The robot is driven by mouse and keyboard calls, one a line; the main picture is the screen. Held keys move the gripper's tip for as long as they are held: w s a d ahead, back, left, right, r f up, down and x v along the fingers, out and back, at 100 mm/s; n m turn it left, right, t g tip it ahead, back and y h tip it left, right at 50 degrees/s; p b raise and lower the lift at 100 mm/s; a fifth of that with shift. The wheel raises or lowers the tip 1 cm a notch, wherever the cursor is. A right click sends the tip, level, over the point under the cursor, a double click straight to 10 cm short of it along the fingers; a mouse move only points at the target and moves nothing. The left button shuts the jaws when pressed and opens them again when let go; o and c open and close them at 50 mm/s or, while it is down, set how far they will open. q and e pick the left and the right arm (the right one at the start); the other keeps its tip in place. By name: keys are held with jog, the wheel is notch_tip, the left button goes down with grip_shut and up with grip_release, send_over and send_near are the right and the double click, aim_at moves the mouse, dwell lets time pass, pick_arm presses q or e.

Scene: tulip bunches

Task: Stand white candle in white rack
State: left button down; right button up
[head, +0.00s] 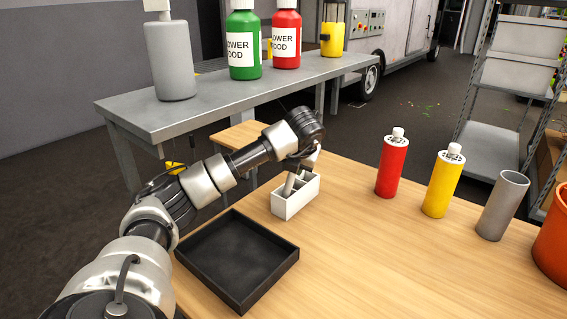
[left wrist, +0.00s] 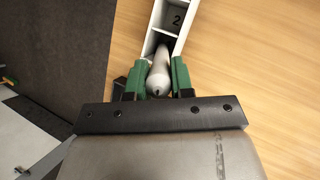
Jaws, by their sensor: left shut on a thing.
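The white rack (head: 293,207) stands on the wooden table, an open-topped box with compartments. In the left wrist view the rack (left wrist: 195,24) shows a compartment marked 2. My left gripper (head: 302,170) is over the rack, pointing down. In the left wrist view its green fingers (left wrist: 157,77) are shut on the white candle (left wrist: 159,72), whose rounded end faces the camera. The candle lines up with the rack's near end compartment; its far end is hidden in shadow there, so I cannot tell how deep it sits. My right gripper is out of view.
A black tray (head: 282,267) lies in front of the rack. A red bottle (head: 391,168), a yellow bottle (head: 441,186), a grey cylinder (head: 502,207) and an orange pot (head: 553,245) stand to the right. The table between rack and bottles is clear.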

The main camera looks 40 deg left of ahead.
pick_arm(q)
jog(key=a+h, duration=0.3)
jog(key=a, duration=0.1)
jog(key=shift+s+f+n, duration=0.15)
jog(key=shift+s+n, duration=0.15)
jog(key=shift+f, duration=0.2)
jog(key=shift+d, duration=0.15)
jog(key=c, duration=1)
grip_release()
jog(key=shift+p, duration=0.3)
jog(key=shift+r, duration=0.1)
